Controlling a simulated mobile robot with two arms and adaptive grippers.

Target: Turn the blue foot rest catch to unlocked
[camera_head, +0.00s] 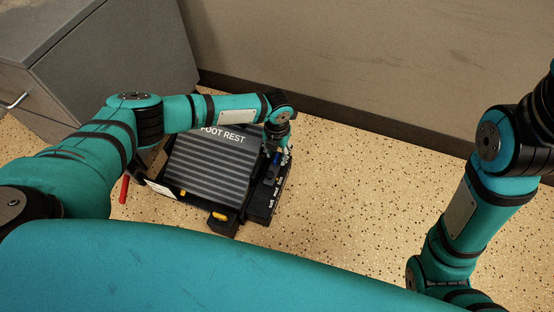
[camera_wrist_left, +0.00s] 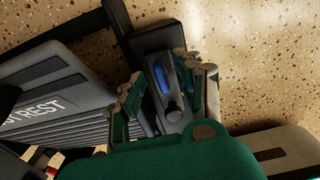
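The foot rest (camera_head: 208,170) is a grey ribbed tilted plate marked "FOOT REST" on a black frame on the floor. Its ribbed plate (camera_wrist_left: 75,125) also shows in the left wrist view. The blue catch (camera_wrist_left: 160,76) sits on a dark grey mount on the black side piece (camera_head: 262,205), right of the plate. My left gripper (camera_wrist_left: 167,92) is open above it, a finger on either side with gaps to the blue part. In the head view the left gripper (camera_head: 277,148) partly covers the catch (camera_head: 277,158). My right gripper is out of view.
A grey cabinet (camera_head: 110,55) stands at the back left, and a wall (camera_head: 350,65) runs behind. A yellow tab (camera_head: 220,216) is at the foot rest's front. A red object (camera_head: 124,190) is at its left. Speckled floor (camera_head: 350,200) is clear to the right.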

